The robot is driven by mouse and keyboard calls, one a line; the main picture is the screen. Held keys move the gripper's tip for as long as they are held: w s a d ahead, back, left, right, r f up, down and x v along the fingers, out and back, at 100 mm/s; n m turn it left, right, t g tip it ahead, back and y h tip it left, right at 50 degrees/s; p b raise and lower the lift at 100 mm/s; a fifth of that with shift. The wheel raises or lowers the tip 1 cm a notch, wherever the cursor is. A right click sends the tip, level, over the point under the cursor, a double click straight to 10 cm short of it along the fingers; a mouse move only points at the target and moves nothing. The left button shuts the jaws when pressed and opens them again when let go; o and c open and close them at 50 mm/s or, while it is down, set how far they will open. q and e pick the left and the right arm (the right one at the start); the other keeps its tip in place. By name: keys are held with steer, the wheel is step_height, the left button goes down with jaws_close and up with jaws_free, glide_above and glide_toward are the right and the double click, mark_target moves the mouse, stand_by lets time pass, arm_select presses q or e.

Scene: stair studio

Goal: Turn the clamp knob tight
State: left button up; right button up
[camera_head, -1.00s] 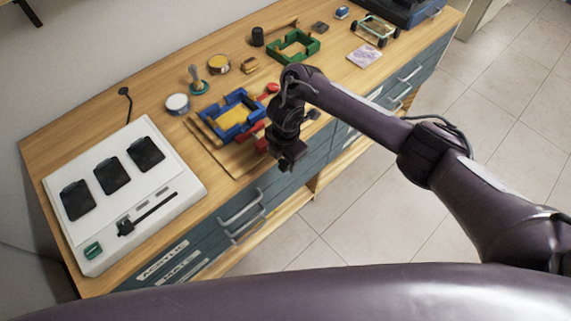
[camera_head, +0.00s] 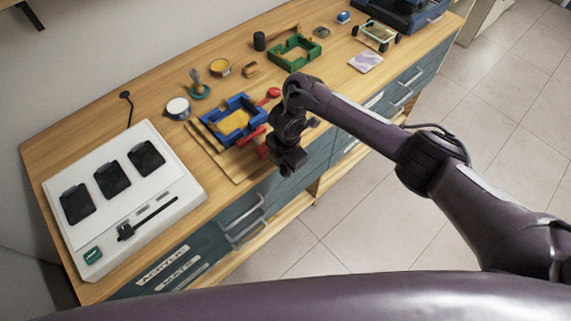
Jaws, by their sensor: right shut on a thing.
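A blue square frame (camera_head: 223,128) with a yellow inside lies on a wooden board (camera_head: 218,160) near the bench's front edge. Red clamp parts (camera_head: 251,136) are at its front right side, and a small red piece (camera_head: 273,92) is at its back right corner. My right gripper (camera_head: 290,163) is at the bench's front edge, right of the red clamp parts. It is shut on the clamp knob, which is mostly hidden behind the dark fingers and wrist. My left gripper is not in view.
A white device (camera_head: 122,200) with several black pads fills the left end of the bench. A white-lidded jar (camera_head: 178,108), a green frame (camera_head: 295,53) and small tins stand behind. Drawer handles (camera_head: 240,217) stick out below the front edge.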

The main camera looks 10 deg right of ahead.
steer(key=shift+s+d+f+g+y+b, duration=0.1)
steer(key=shift+d+f+g+y+b, duration=0.3)
steer(key=shift+g+y+b, duration=0.45)
steer(key=shift+d+g+y+b, duration=0.2)
steer(key=shift+g+y+b, duration=0.2)
steer(key=shift+g+y, duration=0.45)
steer(key=shift+d+g+y+b, duration=0.1)
steer(key=shift+g+y+b, duration=0.3)
steer(key=shift+y+b, duration=0.5)
steer(key=o, duration=0.7)
steer(key=shift+o, duration=0.4)
steer(key=shift+d, duration=0.1)
steer(key=shift+r, duration=0.2)
